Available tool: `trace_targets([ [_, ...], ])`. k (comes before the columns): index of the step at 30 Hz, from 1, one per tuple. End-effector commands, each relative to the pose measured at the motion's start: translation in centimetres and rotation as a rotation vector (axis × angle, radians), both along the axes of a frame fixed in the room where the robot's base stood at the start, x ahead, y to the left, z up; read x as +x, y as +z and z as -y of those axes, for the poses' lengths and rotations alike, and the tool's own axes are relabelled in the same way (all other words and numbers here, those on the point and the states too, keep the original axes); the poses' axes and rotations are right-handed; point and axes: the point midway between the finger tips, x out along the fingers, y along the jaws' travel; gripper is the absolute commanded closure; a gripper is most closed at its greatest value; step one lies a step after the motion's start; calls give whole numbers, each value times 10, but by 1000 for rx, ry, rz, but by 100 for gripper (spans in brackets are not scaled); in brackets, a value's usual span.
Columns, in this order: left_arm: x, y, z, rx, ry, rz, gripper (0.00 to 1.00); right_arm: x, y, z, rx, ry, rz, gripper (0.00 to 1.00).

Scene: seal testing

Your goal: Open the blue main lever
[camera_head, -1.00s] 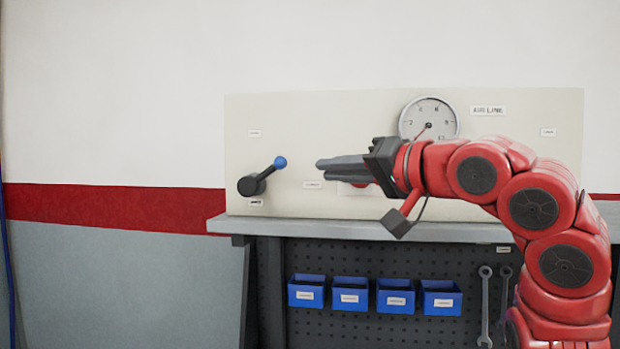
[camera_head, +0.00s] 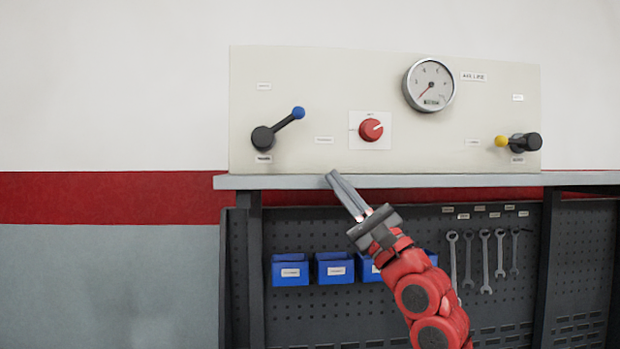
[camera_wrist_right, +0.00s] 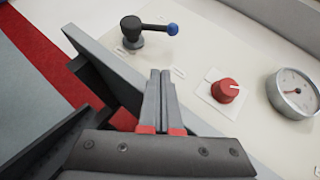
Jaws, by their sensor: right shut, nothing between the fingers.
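The blue main lever (camera_head: 289,120) is a dark arm with a blue ball tip on a black round hub, at the left of the cream panel (camera_head: 330,80). Its arm slants up to the right. In the right wrist view the lever (camera_wrist_right: 152,28) shows near the top, beyond my fingertips. My right gripper (camera_head: 331,174) is shut and empty. Its fingertips are at the shelf edge below the panel, right of and lower than the lever, apart from it. My left gripper is not in view.
A red knob (camera_head: 371,130) and a round gauge (camera_head: 430,86) are on the panel. A yellow-tipped lever (camera_head: 503,141) is at its right. A grey shelf (camera_head: 450,181) juts out below. Blue bins (camera_head: 335,268) and wrenches (camera_head: 485,260) hang on the pegboard underneath.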

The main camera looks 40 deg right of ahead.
Motion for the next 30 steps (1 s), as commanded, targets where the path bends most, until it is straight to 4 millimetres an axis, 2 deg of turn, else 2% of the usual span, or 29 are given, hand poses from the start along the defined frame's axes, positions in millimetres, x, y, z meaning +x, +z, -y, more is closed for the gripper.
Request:
trace_targets([
  [1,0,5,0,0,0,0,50,7,10,-3,-2,3,-1,100],
  [11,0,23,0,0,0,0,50,59,57,-12,-4,3,-5,100],
  [13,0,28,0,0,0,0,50,59,68,-20,-6,4,-1,100],
  [18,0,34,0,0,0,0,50,62,82,-30,-4,1,-2,100],
  [30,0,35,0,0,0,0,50,63,85,-34,-2,1,-3,100],
])
